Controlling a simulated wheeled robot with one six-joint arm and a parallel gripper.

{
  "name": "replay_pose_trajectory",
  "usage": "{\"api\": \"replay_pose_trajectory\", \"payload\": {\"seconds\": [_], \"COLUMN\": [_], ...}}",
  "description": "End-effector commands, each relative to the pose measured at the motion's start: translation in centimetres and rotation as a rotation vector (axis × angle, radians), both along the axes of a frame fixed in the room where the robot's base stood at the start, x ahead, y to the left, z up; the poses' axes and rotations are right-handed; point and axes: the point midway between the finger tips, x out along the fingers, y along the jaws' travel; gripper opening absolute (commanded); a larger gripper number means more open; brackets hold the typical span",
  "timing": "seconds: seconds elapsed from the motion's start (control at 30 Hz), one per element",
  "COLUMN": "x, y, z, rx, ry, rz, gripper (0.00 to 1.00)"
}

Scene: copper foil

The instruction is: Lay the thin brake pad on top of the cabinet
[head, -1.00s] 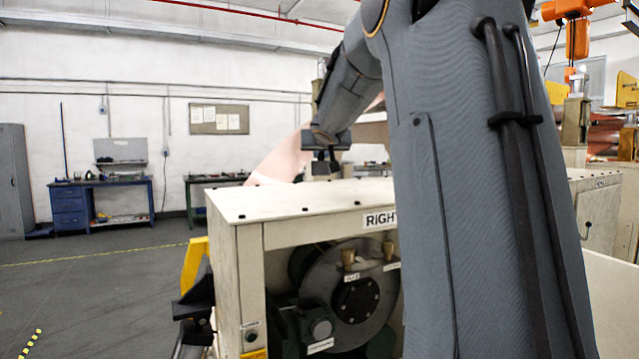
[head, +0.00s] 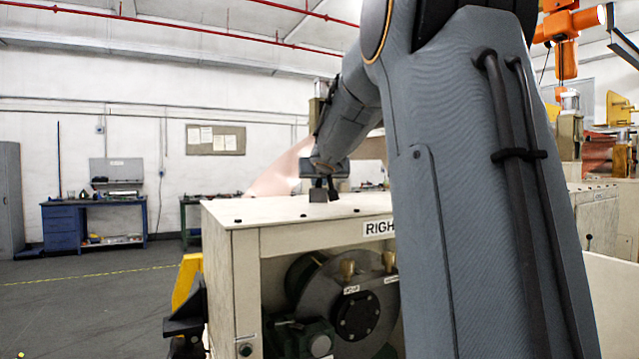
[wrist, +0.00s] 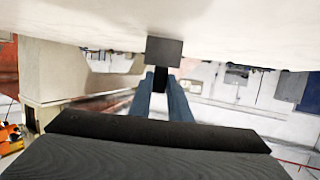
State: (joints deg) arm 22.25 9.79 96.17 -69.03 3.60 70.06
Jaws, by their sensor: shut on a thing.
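The cabinet (head: 275,208) is a cream metal box with a flat top and a "RIGHT" label, in the middle of the head view. Its pale top (wrist: 70,18) fills the upper part of the wrist view. The thin brake pad (head: 319,195) is a small dark grey plate. It also shows at the fingertips in the wrist view (wrist: 164,51). My gripper (head: 324,184) is shut on the pad and holds it low over the cabinet top. I cannot tell whether the pad touches the surface. My arm hides the cabinet's right part.
The cabinet top left of the pad is clear apart from small dark bolts. Machinery with a round disc (head: 355,305) sits inside the cabinet's open front. A blue workbench (head: 65,228) stands far off at the left wall.

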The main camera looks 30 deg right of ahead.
Motion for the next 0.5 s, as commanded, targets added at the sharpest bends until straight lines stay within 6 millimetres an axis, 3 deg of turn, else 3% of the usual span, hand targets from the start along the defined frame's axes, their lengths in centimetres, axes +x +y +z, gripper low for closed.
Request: {"api": "replay_pose_trajectory", "payload": {"seconds": [0.17,0.2,0.3,0.5], "x": [0.03,0.01,0.0,0.0], "y": [-0.01,-0.01,-0.02,-0.02], "z": [-0.31,-0.36,-0.31,-0.3], "rx": [-0.001,-0.001,-0.001,0.0], "ry": [0.0,0.0,0.0,0.0], "rz": [0.0,0.0,0.0,0.0], "gripper": [0.0,0.2,0.35,0.35]}}
